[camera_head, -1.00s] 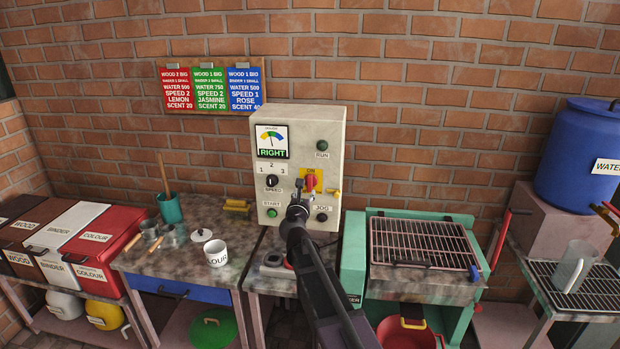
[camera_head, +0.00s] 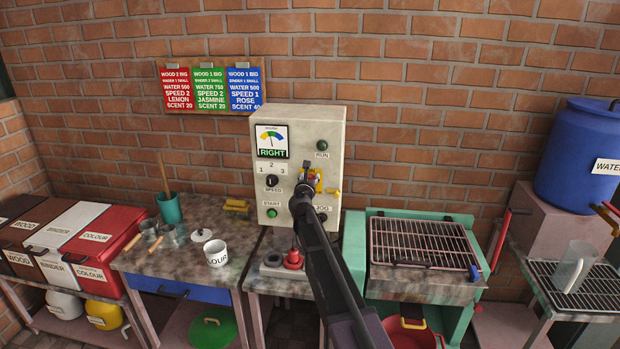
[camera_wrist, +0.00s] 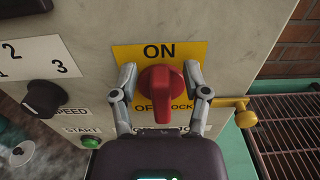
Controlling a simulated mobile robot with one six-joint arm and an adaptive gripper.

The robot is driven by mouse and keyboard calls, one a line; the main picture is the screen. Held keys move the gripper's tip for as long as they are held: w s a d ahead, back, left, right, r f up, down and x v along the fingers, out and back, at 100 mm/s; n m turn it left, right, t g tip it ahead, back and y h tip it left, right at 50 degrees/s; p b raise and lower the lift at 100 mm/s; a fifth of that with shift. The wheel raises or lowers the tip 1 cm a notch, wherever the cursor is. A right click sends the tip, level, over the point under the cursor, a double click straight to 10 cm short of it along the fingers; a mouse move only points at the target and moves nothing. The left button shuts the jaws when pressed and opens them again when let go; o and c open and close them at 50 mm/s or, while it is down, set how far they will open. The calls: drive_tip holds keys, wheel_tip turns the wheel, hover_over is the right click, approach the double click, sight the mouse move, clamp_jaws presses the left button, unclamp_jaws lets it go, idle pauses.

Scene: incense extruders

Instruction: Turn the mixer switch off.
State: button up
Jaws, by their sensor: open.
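The mixer switch (camera_wrist: 160,95) is a red rotary handle on a yellow plate marked ON at the top and OFF and LOCK lower down. In the wrist view its handle is upright, with its narrow end down. My gripper (camera_wrist: 160,77) is open, with one finger on each side of the red switch; I cannot tell if either finger touches it. In the head view my gripper (camera_head: 308,172) is at the control box (camera_head: 330,130) and covers most of the switch.
The box also carries a speed knob (camera_wrist: 46,98), a green start button (camera_wrist: 91,142) and a dial. A yellow padlock-like piece (camera_wrist: 244,112) sticks out right of the switch. A red-topped object (camera_head: 293,259) stands on the bench below. A rack (camera_head: 420,245) stands at right.

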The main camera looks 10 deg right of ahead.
drive_tip(key=shift+r, duration=0.1)
clamp_jaws()
drive_tip(key=shift+n, duration=0.3)
drive_tip(key=f+n+b, duration=0.1)
drive_tip(key=n, duration=0.4)
drive_tip(key=a+f+n+b, duration=0.1)
drive_tip(key=n, duration=0.5)
drive_tip(key=a+f+n+b, duration=0.1)
drive_tip(key=n, duration=0.5)
drive_tip(key=shift+w+a, duration=0.15)
drive_tip(key=shift+w, duration=0.25)
drive_tip(key=shift+n, duration=0.3)
idle(0.3)
